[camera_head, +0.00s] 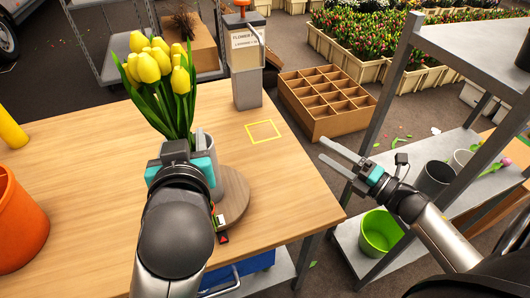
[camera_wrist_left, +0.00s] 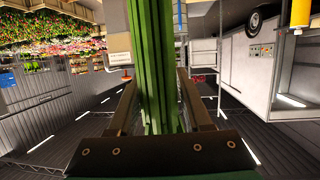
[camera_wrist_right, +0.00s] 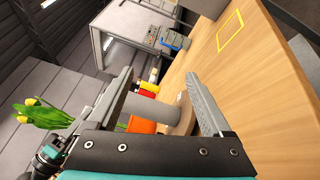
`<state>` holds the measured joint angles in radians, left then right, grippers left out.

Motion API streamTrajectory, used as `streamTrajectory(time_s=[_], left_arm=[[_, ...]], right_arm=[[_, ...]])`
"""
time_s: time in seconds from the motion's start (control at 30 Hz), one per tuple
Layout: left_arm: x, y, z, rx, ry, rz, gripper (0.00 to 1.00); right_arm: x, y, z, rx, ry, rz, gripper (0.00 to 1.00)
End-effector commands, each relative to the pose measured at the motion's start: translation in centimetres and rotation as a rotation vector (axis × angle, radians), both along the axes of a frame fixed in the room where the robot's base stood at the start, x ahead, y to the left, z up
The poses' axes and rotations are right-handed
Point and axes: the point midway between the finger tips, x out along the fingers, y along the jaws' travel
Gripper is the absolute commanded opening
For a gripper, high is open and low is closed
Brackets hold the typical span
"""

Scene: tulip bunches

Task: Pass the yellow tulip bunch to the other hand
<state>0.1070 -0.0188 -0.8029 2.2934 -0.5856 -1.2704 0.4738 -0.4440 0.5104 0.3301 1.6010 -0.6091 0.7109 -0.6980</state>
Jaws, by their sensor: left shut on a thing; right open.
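The yellow tulip bunch (camera_head: 160,75) is upright above the wooden table, yellow heads up and green leaves below. My left gripper (camera_head: 183,150) is shut on its stems (camera_wrist_left: 155,70), which run between both fingers in the left wrist view. The bunch also shows at the left of the right wrist view (camera_wrist_right: 40,115). My right gripper (camera_head: 327,151) is open and empty, off the table's right edge, well to the right of the bunch. Its spread fingers (camera_wrist_right: 160,78) show nothing gripped between them. The lower stem ends are hidden behind my left gripper in the head view.
A light grey pot (camera_head: 205,147) stands on a round wooden board (camera_head: 236,195) close behind my left gripper. A grey dispenser (camera_head: 246,80) and a yellow square outline (camera_head: 263,131) are farther back. An orange pot (camera_head: 18,220) is at left. A metal shelf (camera_head: 395,85) stands beside my right arm.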

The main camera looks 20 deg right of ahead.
Motion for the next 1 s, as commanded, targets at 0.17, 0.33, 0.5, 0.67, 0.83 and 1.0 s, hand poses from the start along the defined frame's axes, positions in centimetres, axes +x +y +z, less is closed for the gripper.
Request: streamTrajectory(time_s=[0.17, 0.33, 0.5, 0.67, 0.83, 1.0], left_arm=[[0.0, 0.0, 0.1, -0.001, -0.003, 0.0, 0.0], [0.0, 0.0, 0.1, -0.002, -0.003, -0.001, 0.0], [0.0, 0.0, 0.1, -0.002, -0.003, -0.001, 0.0], [0.0, 0.0, 0.1, -0.002, -0.003, -0.001, 0.0], [0.0, 0.0, 0.1, -0.002, -0.003, -0.001, 0.0], [0.0, 0.0, 0.1, -0.001, -0.003, 0.0, 0.0]], right_arm=[[0.7, 6.4, 6.7, -0.297, -0.165, 0.262, 0.84], [-0.7, 11.9, 10.7, -0.594, -0.31, 0.48, 0.84], [-3.0, 16.1, 13.0, -0.888, -0.444, 0.656, 0.84], [-4.8, 18.3, 13.9, -1.099, -0.534, 0.759, 0.84], [-5.7, 19.3, 14.3, -1.217, -0.583, 0.807, 0.84], [-5.8, 19.5, 14.3, -1.243, -0.592, 0.814, 0.84]])
